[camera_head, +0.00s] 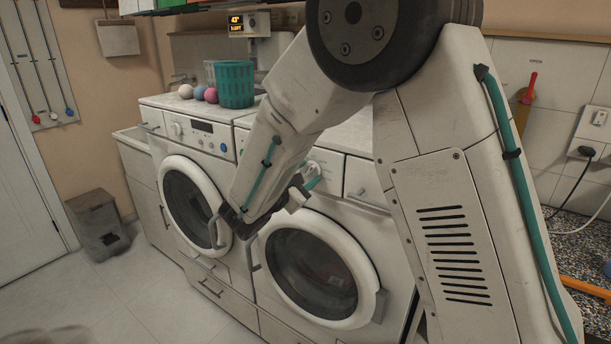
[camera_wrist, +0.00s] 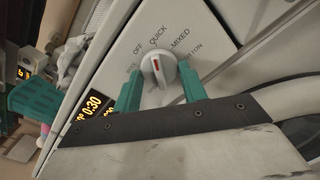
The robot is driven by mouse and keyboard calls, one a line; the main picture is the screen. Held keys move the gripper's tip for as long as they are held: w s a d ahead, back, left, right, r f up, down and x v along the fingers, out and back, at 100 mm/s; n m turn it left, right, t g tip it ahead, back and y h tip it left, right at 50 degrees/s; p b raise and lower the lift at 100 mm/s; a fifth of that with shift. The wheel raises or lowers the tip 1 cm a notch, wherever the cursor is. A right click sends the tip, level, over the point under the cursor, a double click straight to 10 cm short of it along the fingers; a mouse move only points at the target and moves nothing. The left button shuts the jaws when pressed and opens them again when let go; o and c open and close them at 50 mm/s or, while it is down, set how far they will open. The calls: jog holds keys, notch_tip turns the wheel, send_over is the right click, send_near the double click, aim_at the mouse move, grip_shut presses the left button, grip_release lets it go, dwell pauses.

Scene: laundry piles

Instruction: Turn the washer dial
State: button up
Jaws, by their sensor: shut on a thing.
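The washer dial (camera_wrist: 154,76) is a round white knob with a red pointer line, on a white panel marked OFF, QUICK, MIXED and a partly covered label. The red line points roughly up toward QUICK in the wrist view. My gripper (camera_wrist: 162,79) has its two teal fingers on either side of the dial and is shut on it. In the head view my gripper (camera_head: 308,184) is at the control panel of the right-hand front-loading washer (camera_head: 344,178), and my arm hides much of that panel.
An orange 0:30 display (camera_wrist: 95,102) sits beside the dial. A second washer (camera_head: 207,142) stands to the left. A teal basket (camera_head: 236,86) and several coloured balls (camera_head: 211,95) are on top.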

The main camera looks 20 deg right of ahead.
jog(key=m, duration=0.4)
jog(key=shift+m, duration=0.3)
jog(key=m, duration=0.4)
dwell(0.3)
jog(key=o, duration=1)
jog(key=shift+c, duration=0.2)
jog(key=shift+a, duration=0.15)
jog(key=v, duration=0.7)
jog(key=shift+s+a, duration=0.25)
